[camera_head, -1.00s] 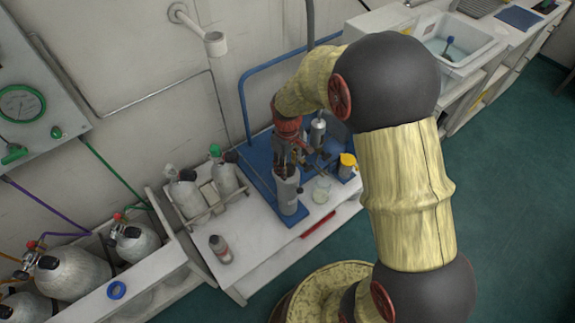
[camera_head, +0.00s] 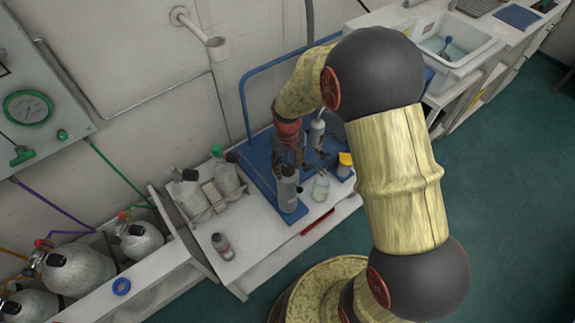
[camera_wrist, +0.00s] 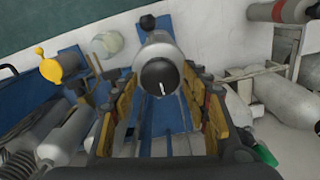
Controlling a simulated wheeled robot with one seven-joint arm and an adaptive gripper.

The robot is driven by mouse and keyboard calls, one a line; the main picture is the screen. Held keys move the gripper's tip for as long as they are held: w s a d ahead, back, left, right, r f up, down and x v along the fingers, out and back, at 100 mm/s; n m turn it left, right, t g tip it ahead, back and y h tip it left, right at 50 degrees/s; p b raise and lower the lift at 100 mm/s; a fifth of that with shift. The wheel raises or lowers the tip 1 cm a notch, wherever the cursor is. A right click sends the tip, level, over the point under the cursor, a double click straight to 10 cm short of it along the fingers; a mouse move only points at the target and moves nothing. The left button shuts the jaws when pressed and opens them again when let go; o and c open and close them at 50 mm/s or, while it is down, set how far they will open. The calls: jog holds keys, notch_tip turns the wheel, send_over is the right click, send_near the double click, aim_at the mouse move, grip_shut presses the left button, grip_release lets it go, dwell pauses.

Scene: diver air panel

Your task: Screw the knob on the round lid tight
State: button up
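A grey upright cylinder (camera_head: 288,195) stands on the blue board at the front of the white bench. Its round black top with a knob (camera_wrist: 160,77) faces me in the wrist view and carries a short white mark. The cylinder's grey body also shows there (camera_wrist: 160,52). My gripper (camera_head: 288,153) is just above the cylinder, pointing down. In the wrist view its orange-and-grey fingers (camera_wrist: 160,90) stand apart on both sides of the black top, with visible gaps. I cannot tell how tightly the knob sits.
A clear jar (camera_head: 321,187) and a yellow-capped container (camera_head: 345,164) stand close to the right of the cylinder. A blue rail (camera_head: 244,105) runs behind. Bottles (camera_head: 226,180) sit in a rack at left.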

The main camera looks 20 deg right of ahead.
aim_at(290, 173)
jog(key=shift+o, duration=1)
jog(key=shift+r, duration=0.25)
notch_tip(290, 173, up, 12)
jog(key=shift+f, duration=0.25)
jog(key=s+r+m+t, duration=0.1)
jog(key=s+r+t, duration=0.4)
jog(key=s+r, duration=1.3)
jog(key=shift+s+a+t, duration=0.25)
jog(key=shift+s+t, duration=0.05)
jog(key=shift+s, duration=1.6)
